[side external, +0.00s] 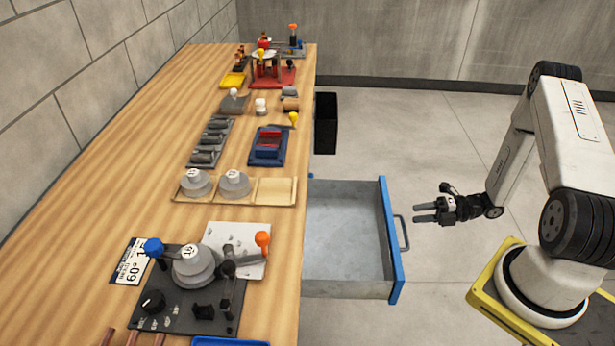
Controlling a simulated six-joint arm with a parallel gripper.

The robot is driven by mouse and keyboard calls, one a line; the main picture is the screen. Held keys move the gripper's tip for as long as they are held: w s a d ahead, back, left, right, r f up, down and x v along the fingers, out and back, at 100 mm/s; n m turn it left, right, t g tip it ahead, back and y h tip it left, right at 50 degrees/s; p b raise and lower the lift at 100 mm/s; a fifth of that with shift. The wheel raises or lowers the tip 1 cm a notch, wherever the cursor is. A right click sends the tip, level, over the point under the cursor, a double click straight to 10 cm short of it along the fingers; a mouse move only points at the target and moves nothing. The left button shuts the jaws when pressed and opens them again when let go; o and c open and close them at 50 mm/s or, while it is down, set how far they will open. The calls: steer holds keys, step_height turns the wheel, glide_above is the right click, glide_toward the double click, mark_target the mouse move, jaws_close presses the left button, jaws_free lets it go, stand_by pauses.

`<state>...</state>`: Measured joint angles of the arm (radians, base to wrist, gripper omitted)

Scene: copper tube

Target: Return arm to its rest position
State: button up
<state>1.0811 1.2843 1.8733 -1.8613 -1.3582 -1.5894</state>
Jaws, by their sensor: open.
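My gripper (426,212) is at the right of the workbench, in the air just right of the open drawer's handle (402,232). Its fingers point left toward the drawer and are apart, with nothing between them. My arm comes from the yellow-edged base at the lower right, rises and bends down to the gripper. The drawer (345,288) with a blue front is pulled out from the bench and looks empty inside. Whether the gripper touches the handle is hard to tell, but a small gap shows.
The wooden bench (130,200) carries a bending device (190,290) with an orange-knobbed lever, a wooden tray (277,191) with grey dies, a blue fixture (268,146) and a red stand (272,78). Copper tubes (130,338) show at the bottom edge. A black bin (326,123) stands beside the bench. Floor is clear behind.

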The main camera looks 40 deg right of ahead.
steer(key=w+a+r+m+g+h, duration=0.2)
steer(key=w+r+m+g+h, duration=0.1)
steer(key=w+r+m+h, duration=0.85)
steer(key=s+a+r+m+g, duration=0.2)
steer(key=s+a+r+m, duration=0.1)
steer(key=s+a+m, duration=0.2)
steer(key=s+a+r+m+g, duration=0.3)
steer(key=s+a+m, duration=0.3)
steer(key=a+m, duration=0.4)
steer(key=shift+s+a+r, duration=0.2)
steer(key=shift+a+r, duration=0.05)
steer(key=shift+r, duration=0.55)
